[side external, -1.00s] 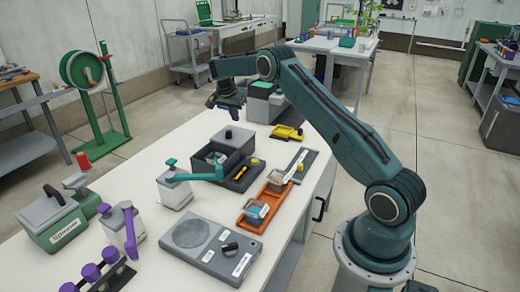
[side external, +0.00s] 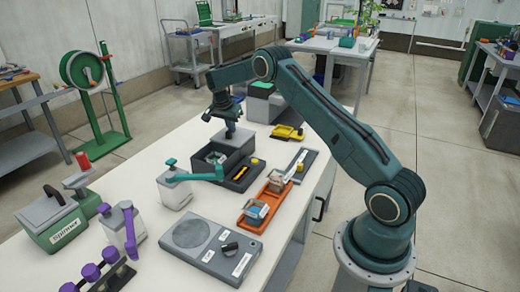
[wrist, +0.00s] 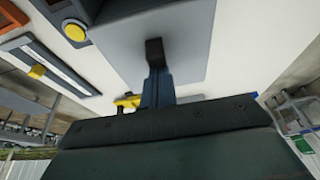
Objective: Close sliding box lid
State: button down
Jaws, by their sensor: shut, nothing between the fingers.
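The dark grey box (side external: 222,170) stands on the white bench in the side view. Its lid (side external: 238,140) covers the far part, and the near part is open with small items visible inside.
A white canister with a teal lever (side external: 205,173) stands close in front of the box. A panel with a yellow knob (side external: 243,172) and an orange tray (side external: 266,200) lie to the right. A yellow tool (side external: 287,132) lies behind them.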

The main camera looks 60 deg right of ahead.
jog(key=a, duration=1.3)
jog(key=shift+a, duration=0.25)
jog(key=d, duration=0.5)
jog(key=v, duration=1)
jog(key=shift+a, duration=0.1)
